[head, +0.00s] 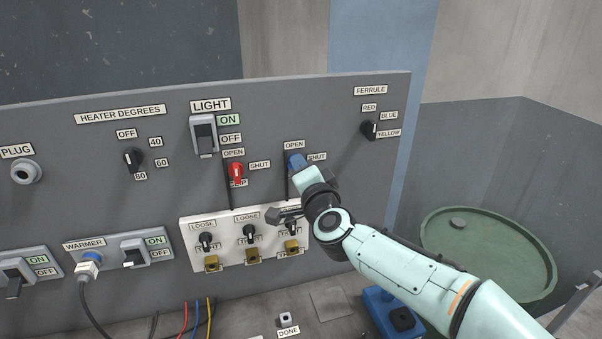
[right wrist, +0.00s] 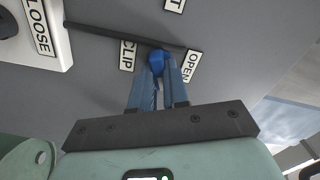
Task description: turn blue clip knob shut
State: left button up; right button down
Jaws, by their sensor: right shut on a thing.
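The blue clip knob (right wrist: 157,60) is on the grey upright panel, with OPEN above it, SHUT to its right and CLIP by it. My right gripper (right wrist: 158,80) is shut on this knob, one blue finger on each side. In the head view the right gripper (head: 297,164) reaches the knob from the lower right and hides most of it, including the CLIP label. I cannot tell exactly which way the knob points. My left gripper is not in view.
A red knob (head: 236,172) with its own OPEN and SHUT labels is left of the blue one. Below is a white plate (head: 225,222) with several small black knobs and brass blocks. A ferrule knob (head: 368,130) is upper right. A green drum (head: 500,250) stands right.

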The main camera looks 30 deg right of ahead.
jog(key=shift+f+m+b, duration=0.1)
jog(key=shift+m+b, duration=0.65)
jog(key=shift+m, duration=1.45)
jog(key=c, duration=1.1)
grip_release()
jog(key=v, duration=1.3)
jog(key=shift+s+b, duration=0.25)
jog(key=shift+b, duration=0.05)
